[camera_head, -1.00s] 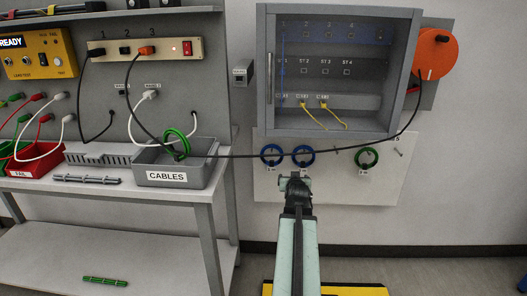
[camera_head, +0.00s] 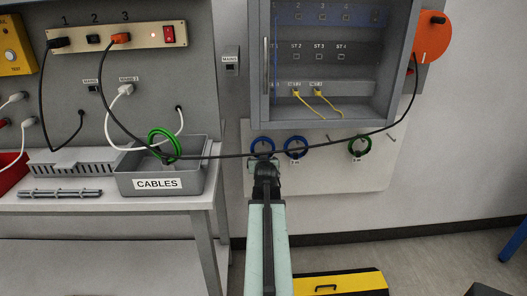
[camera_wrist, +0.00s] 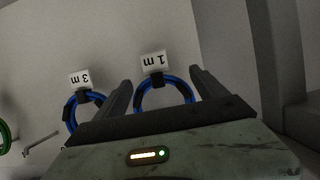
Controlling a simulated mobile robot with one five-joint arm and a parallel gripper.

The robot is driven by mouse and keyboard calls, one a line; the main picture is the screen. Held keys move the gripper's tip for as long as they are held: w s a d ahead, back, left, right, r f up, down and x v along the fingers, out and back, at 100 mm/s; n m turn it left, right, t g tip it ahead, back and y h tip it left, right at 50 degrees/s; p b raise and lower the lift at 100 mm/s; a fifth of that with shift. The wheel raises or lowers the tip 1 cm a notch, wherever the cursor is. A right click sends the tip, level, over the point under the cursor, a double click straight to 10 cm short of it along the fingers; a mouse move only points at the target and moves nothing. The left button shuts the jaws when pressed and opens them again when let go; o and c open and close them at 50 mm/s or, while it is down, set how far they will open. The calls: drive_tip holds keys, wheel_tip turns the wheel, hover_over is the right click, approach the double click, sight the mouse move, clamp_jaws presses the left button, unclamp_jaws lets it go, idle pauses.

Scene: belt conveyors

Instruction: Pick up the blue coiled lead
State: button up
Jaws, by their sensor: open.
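Two blue coiled leads hang side by side on the pale wall board. The left one (camera_head: 262,146) is largely above my gripper (camera_head: 265,166) in the head view, and the right one (camera_head: 295,147) is just beside it. In the wrist view, upside down, the lead tagged "1 m" (camera_wrist: 151,97) shows between the two open fingers of my gripper (camera_wrist: 160,77). The lead tagged "3 m" (camera_wrist: 71,108) is outside the left finger. The jaws are empty; I cannot tell how far the "1 m" coil is beyond the fingertips.
A black cable (camera_head: 225,156) sags across in front of the board, close to my gripper. A green coil (camera_head: 360,147) hangs further right. The CABLES bin (camera_head: 205,180) on the bench holds another green coil (camera_head: 177,143). A grey cabinet (camera_head: 258,75) is above the board.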

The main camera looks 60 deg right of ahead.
drive_tip(key=x, duration=0.2)
drive_tip(key=b+x, duration=0.1)
drive_tip(key=x, duration=0.1)
drive_tip(key=shift+d+f+b, duration=0.3)
drive_tip(key=shift+d, duration=0.05)
clamp_jaws()
drive_tip(key=shift+r, duration=0.1)
drive_tip(key=shift+r, duration=0.1)
